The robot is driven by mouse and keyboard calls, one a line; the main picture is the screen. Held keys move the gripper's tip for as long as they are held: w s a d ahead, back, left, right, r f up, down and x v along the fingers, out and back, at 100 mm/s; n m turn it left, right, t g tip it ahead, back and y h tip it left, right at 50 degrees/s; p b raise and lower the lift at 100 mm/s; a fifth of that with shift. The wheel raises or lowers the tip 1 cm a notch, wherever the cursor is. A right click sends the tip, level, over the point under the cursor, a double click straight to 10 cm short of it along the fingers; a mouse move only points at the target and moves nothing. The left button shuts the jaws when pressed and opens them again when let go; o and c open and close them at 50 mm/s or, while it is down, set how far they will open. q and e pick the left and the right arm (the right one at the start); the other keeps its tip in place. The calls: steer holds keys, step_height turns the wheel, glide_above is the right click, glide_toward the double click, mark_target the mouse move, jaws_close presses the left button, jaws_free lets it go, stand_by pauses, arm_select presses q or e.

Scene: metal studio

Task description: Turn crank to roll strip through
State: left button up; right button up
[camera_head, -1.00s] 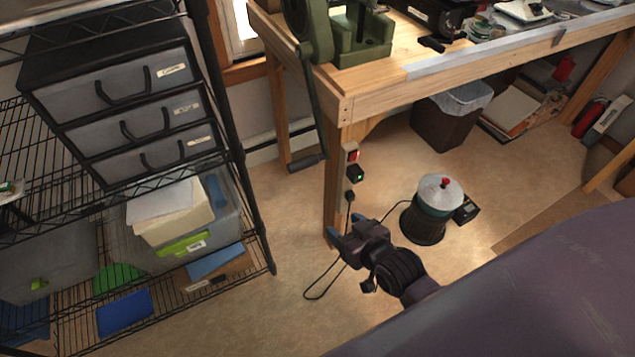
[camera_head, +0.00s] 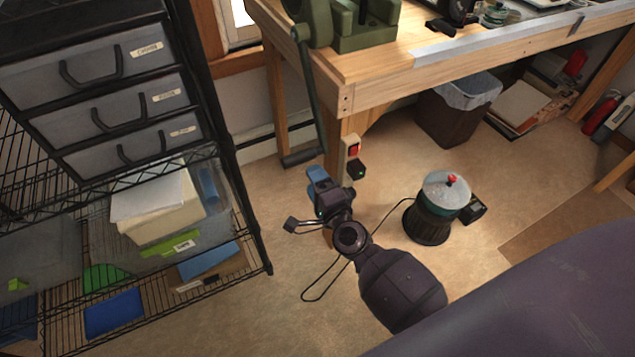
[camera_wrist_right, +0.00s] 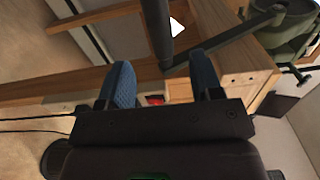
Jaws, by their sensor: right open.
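The green rolling mill (camera_head: 364,28) stands on the bench corner. Its crank arm (camera_head: 306,95) hangs down past the bench edge to a dark handle (camera_head: 300,158). My right gripper (camera_head: 314,172) is open just below the handle, with its blue fingers pointing up at it. In the right wrist view, the handle (camera_wrist_right: 157,28) lies ahead of the gap between the blue fingers (camera_wrist_right: 163,75), its near end close to the fingertips, and the crank arm (camera_wrist_right: 225,42) runs off to the right. I cannot make out a strip. My left gripper is not in view.
A wire shelf (camera_head: 240,185) with grey drawers stands at the left. The wooden bench (camera_head: 345,72) is at the top, its leg close behind my right gripper. A white-lidded canister (camera_head: 445,192) and a bin (camera_head: 455,115) stand on the floor. A cable lies on the floor.

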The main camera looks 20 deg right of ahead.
mark_target(302, 162)
steer(key=w, duration=0.7)
steer(key=shift+w+a+b, duration=0.15)
steer(key=shift+w+b, duration=0.1)
steer(key=shift+b, duration=0.05)
steer(key=shift+w, duration=0.55)
